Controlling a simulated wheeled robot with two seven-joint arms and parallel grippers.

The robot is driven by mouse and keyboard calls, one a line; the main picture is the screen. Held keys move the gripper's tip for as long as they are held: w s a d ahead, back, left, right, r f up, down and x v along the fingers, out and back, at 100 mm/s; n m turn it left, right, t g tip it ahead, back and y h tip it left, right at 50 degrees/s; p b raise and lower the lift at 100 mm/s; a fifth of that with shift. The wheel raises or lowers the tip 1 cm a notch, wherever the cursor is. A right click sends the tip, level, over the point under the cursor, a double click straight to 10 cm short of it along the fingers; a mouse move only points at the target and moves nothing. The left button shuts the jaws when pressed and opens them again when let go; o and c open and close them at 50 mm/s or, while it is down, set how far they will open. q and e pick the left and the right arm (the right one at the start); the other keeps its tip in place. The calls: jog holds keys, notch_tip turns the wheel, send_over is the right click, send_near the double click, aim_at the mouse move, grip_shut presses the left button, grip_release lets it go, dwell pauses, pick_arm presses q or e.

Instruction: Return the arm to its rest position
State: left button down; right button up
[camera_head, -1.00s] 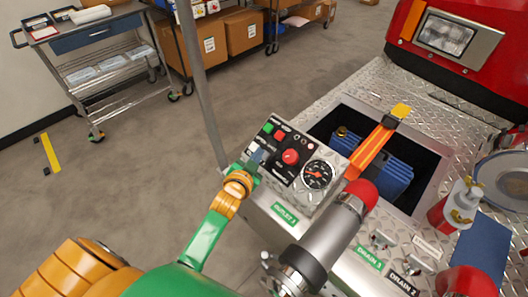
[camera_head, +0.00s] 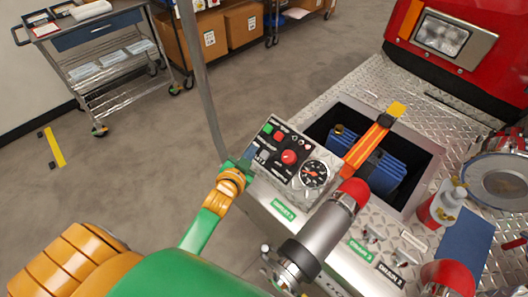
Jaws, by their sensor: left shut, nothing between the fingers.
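My left arm, green and orange, comes in from the lower left. Its gripper (camera_head: 247,158) is small in the picture and shut, with nothing between its fingers. It is at the left edge of a grey control panel (camera_head: 262,172) with coloured buttons, a red knob (camera_head: 289,157) and a round gauge (camera_head: 314,174). The wrist hides part of the panel's left side. I cannot tell whether the fingers touch the panel. My right gripper is not in view.
A grey pipe with a red cap (camera_head: 326,225) stands right of my arm. An open bay with a blue box (camera_head: 386,172) and an orange bar (camera_head: 368,145) lies behind. A bottle (camera_head: 441,205) stands on the bumper. A steel cart (camera_head: 100,50) is far left, over open floor.

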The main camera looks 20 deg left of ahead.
pick_arm(q)
jog(key=s+d+f+n+g+h, duration=0.15)
jog(key=s+g, duration=0.25)
jog(key=s, duration=0.4)
jog(key=s+d+f+g, duration=0.2)
jog(key=s+d+g, duration=0.1)
jog(key=s, duration=0.4)
jog(key=s+d+f+n+g+h, duration=0.15)
jog(key=s+g, duration=0.25)
jog(key=s, duration=0.4)
notch_tip(320, 180, down, 16)
jog(key=s+m+g+y, duration=0.1)
jog(key=s, duration=0.1)
jog(key=s+a+f+g, duration=0.1)
jog(key=s+f, duration=0.9)
jog(key=s, duration=0.2)
jog(key=shift+a+f, duration=0.15)
jog(key=shift+a, duration=0.15)
